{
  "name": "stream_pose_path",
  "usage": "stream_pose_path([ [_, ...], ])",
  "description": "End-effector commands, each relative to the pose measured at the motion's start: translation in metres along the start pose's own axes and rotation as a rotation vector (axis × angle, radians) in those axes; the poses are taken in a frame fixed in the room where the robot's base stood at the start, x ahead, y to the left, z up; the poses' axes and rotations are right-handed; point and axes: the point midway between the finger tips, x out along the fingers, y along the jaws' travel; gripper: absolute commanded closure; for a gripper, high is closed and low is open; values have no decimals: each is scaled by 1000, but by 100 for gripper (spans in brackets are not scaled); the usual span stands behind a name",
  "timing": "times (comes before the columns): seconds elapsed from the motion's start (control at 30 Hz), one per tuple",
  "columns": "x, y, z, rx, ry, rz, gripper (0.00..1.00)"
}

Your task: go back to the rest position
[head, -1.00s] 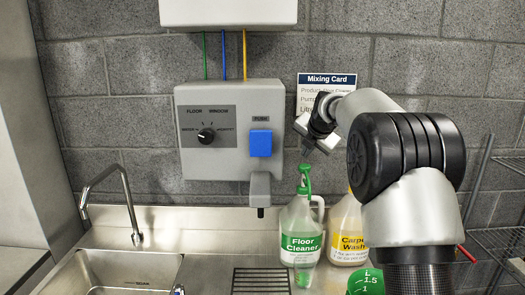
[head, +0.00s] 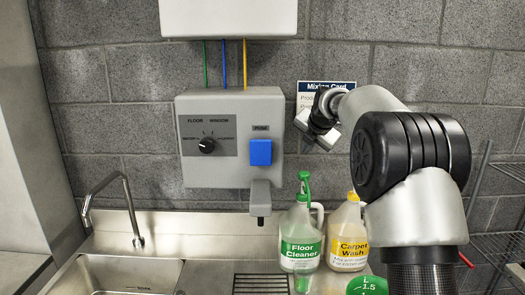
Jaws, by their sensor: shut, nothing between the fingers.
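My arm reaches in from the right, and my gripper (head: 326,139) is raised near the wall, in front of the lower part of the mixing card (head: 318,88). The gripper is small and partly hidden by my own arm; it is shut and empty. It is above and apart from the Floor Cleaner jug (head: 301,246), which stands upright with a green pump (head: 304,186) on top. My forearm and dark elbow joint cover the area right of the card.
A Carpet Wash jug (head: 347,247) stands right of the Floor Cleaner. A grey dispenser (head: 231,165) with a knob and blue push button (head: 260,152) hangs on the wall. A sink (head: 130,275) with a faucet (head: 130,205) is at left; a green container (head: 367,286) is front right.

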Motion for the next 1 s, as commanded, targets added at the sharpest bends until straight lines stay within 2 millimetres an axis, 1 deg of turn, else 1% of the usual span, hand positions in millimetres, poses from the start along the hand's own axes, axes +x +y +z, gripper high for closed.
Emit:
stream_pose_path([
  [0.07, -10, 0, -2, 38, 2, -3, 100],
  [0.13, -29, -2, -7, 125, 8, -10, 100],
  [0.17, -41, -3, -11, 181, 11, -15, 100],
  [0.27, -90, -14, -33, 427, 23, -44, 100],
  [0.3, -111, -22, -44, 545, 27, -60, 100],
  [0.37, -143, -35, -65, 728, 30, -86, 100],
  [0.4, -162, -45, -79, 848, 28, -104, 100],
  [0.47, -190, -62, -102, 1030, 22, -134, 100],
  [0.5, -208, -75, -118, 1152, 15, -153, 100],
  [0.57, -233, -95, -144, 1333, 0, -182, 100],
  [0.6, -248, -110, -162, 1453, -14, -201, 100],
  [0.67, -268, -133, -190, 1634, -38, -230, 100],
  [0.7, -279, -149, -208, 1750, -57, -248, 100],
  [0.77, -293, -172, -234, 1910, -90, -272, 100],
  [0.8, -300, -186, -251, 2008, -111, -287, 100],
  [0.9, -311, -216, -284, 2207, -162, -313, 100],
  [1.0, -317, -235, -304, 2333, -201, -329, 100],
])
